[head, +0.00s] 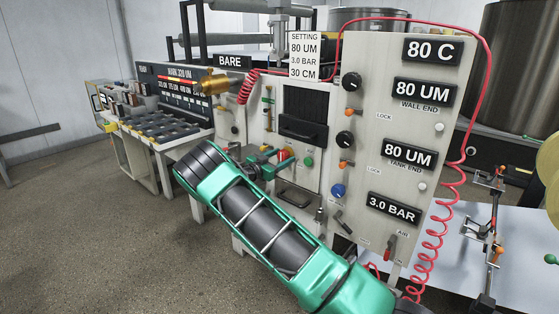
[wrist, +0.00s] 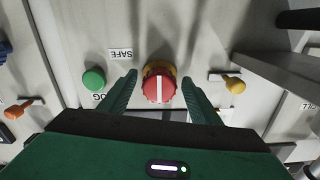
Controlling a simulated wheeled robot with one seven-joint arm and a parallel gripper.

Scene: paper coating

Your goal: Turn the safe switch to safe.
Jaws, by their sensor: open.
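The safe switch is a red round knob (wrist: 159,84) with a white bar and a yellow-orange collar, in the middle of the wrist view. A label reading SAFE (wrist: 121,55), upside down there, sits beside it. My gripper (wrist: 160,82) is open, with one green finger on each side of the knob. I cannot tell whether the fingers touch it. In the head view the red knob (head: 283,155) shows small on the machine's front panel, with my gripper (head: 272,157) at it, partly hidden by my green arm.
A green button (wrist: 94,79) and a yellow-orange knob (wrist: 234,84) flank the switch. The grey control panel (head: 375,80) with displays, knobs and levers stands right of my arm. A coiled red hose (head: 440,220) hangs at its right side. Open floor (head: 90,240) lies to the left.

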